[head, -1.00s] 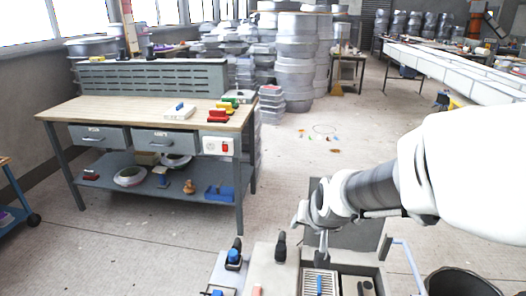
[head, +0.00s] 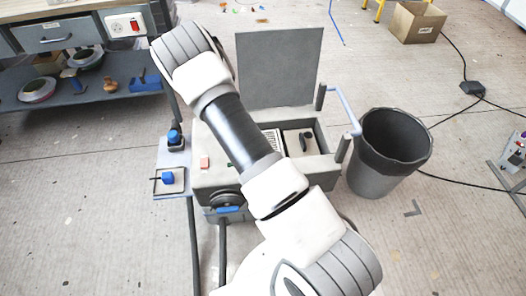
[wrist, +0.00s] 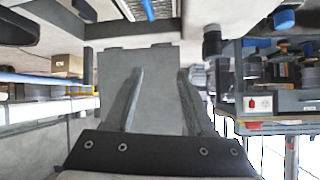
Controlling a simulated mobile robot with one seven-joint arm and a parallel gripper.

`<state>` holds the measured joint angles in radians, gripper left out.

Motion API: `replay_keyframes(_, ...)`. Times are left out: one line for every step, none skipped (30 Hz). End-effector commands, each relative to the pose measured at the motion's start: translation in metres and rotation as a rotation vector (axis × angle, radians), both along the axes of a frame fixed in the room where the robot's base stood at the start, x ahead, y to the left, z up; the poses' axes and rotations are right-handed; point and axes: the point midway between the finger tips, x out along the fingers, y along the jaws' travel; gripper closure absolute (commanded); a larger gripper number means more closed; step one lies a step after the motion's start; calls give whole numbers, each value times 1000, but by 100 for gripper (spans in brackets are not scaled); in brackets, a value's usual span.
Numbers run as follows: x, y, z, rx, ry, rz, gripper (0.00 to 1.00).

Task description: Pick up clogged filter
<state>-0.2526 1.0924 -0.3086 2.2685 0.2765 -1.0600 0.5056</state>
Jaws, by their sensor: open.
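A pale slatted piece, which looks like the filter (head: 272,138), sits in the open grey machine box (head: 225,180). My arm crosses in front and hides most of it, so I cannot tell how clogged it is. In the wrist view a slatted strip with blue (wrist: 138,9) shows at the top edge, cut off by the frame. My gripper (wrist: 158,72) has its two fingers apart with nothing between them. The box's upright grey lid (wrist: 155,60) appears behind the fingers. In the head view my fingers are hidden behind my arm.
The raised lid (head: 278,70) stands at the back of the box. A black bin (head: 365,180) is at its right, and a side shelf with blue-topped items (head: 168,178) at its left. A workbench (head: 85,50) is at upper left, a cardboard box (head: 415,22) at upper right.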

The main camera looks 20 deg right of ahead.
Motion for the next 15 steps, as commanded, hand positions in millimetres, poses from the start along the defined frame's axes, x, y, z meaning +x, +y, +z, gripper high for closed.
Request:
replay_keyframes(-9,-4,-26,-26,-6,12,45)
replay_keyframes(-12,-7,-35,-39,-18,20,45)
replay_keyframes(-18,-11,-46,-56,-32,30,45)
replay_keyframes(-22,-13,-54,-70,-43,39,45)
replay_keyframes(-26,-15,-62,-82,-54,50,45)
replay_keyframes(-31,-17,-71,-96,-68,64,45)
replay_keyframes(-35,-19,-78,-106,-78,76,45)
replay_keyframes(-39,-20,-84,-117,-87,88,45)
replay_keyframes(-44,-22,-90,-128,-100,102,45)
replay_keyframes(-48,-23,-95,-135,-108,113,45)
replay_keyframes(-51,-24,-99,-142,-114,123,45)
replay_keyframes(-55,-25,-104,-149,-122,137,45)
replay_keyframes(-57,-25,-106,-153,-130,146,45)
replay_keyframes(-60,-25,-108,-157,-134,154,45)
replay_keyframes(-62,-26,-111,-160,-140,162,45)
